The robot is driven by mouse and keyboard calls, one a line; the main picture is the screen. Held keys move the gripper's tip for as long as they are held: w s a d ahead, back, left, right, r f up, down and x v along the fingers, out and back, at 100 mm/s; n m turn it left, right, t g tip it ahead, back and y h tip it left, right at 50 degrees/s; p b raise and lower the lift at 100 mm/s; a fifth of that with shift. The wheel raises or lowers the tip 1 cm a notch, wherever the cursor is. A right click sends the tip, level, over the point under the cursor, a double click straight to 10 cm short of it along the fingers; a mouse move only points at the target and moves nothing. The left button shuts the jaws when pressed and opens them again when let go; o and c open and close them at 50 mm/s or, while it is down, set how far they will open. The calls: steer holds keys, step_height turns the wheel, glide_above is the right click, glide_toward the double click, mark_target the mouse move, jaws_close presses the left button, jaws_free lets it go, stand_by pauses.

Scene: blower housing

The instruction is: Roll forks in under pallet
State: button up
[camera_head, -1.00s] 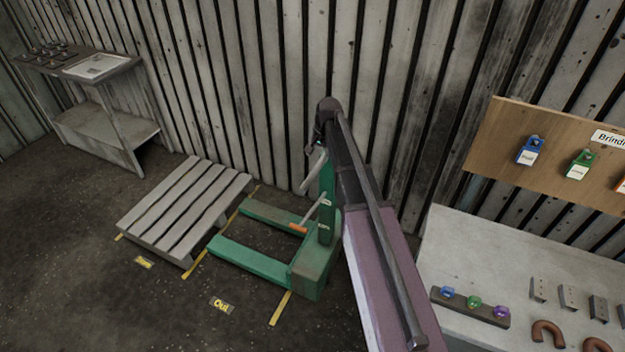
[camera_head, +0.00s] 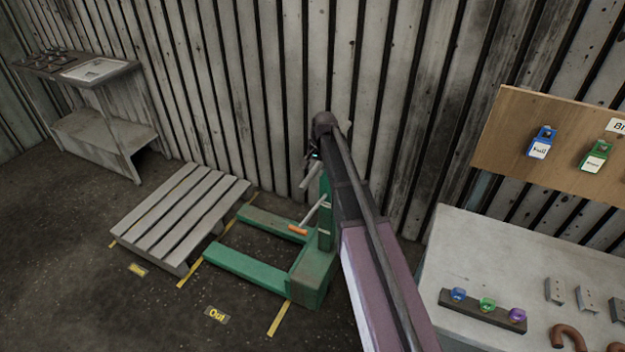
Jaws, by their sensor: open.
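A grey slatted pallet (camera_head: 180,215) lies on the floor at left centre. A green pallet truck (camera_head: 318,270) stands just right of it, its two forks (camera_head: 248,264) pointing left at the pallet. The fork tips are close to the pallet's right edge; I cannot tell whether they reach under it. A lever with an orange grip (camera_head: 298,230) sits on the truck. My gripper (camera_head: 310,170) is at the top of the truck's mast, small and partly hidden by my arm. It is open; contact with the truck is unclear.
Yellow floor lines and a yellow "Out" label (camera_head: 217,315) mark the floor by the forks. A grey side table (camera_head: 100,130) stands at the back left. A ribbed wall (camera_head: 250,100) closes the back. The front-left floor is clear.

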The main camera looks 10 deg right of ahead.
mark_target(312, 174)
steer(key=shift+w+a+f+b, duration=0.1)
steer(key=shift+a+f+b, duration=0.05)
steer(key=shift+f+b, duration=0.6)
steer(key=shift+w+a+f+b, duration=0.15)
steer(key=shift+f+b, duration=0.35)
steer(key=shift+f, duration=0.3)
steer(key=shift+s, duration=0.1)
